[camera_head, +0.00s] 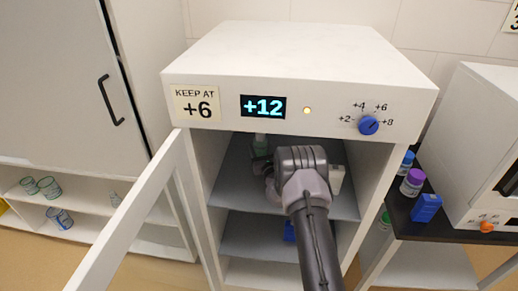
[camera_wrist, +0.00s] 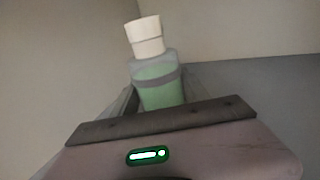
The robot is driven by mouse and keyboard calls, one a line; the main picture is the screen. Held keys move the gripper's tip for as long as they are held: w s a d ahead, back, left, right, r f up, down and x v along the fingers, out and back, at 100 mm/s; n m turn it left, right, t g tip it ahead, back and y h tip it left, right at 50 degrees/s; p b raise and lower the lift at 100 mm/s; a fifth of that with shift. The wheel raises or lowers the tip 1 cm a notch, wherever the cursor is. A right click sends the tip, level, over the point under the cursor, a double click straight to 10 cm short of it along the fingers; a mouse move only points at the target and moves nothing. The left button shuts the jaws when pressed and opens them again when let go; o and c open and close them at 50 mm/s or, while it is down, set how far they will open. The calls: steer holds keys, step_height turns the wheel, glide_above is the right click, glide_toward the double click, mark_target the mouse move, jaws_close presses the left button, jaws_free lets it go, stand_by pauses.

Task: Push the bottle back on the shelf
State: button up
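In the wrist view, a green bottle (camera_wrist: 160,92) with a grey band and a white cap (camera_wrist: 145,37) stands just beyond my gripper (camera_wrist: 158,100), tilted slightly in the picture. Grey finger-like edges show on both sides of its lower part. Its base is hidden, and I cannot tell if the fingers touch it. In the head view, my gripper reaches into the open white cabinet (camera_head: 300,55) over the grey upper shelf (camera_head: 235,175); its fingertips are hidden. A greenish item (camera_head: 260,143) shows to its left, and a white item (camera_head: 336,180) to its right.
The cabinet door (camera_head: 135,220) is open to the left. The display (camera_head: 263,107) reads +12, the label (camera_head: 197,104) says keep at +6, and there is a blue dial (camera_head: 368,125). Purple-capped (camera_head: 413,180) and blue items stand at right.

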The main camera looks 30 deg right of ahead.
steer(key=o, duration=0.5)
steer(key=shift+c, duration=0.2)
steer(key=s+a+p, duration=0.1)
steer(key=s, duration=0.4)
steer(key=s+a+p, duration=0.1)
steer(key=s, duration=0.5)
steer(key=s+a+p, duration=0.1)
steer(key=s+p, duration=0.1)
steer(key=s, duration=0.4)
steer(key=shift+s+a, duration=0.1)
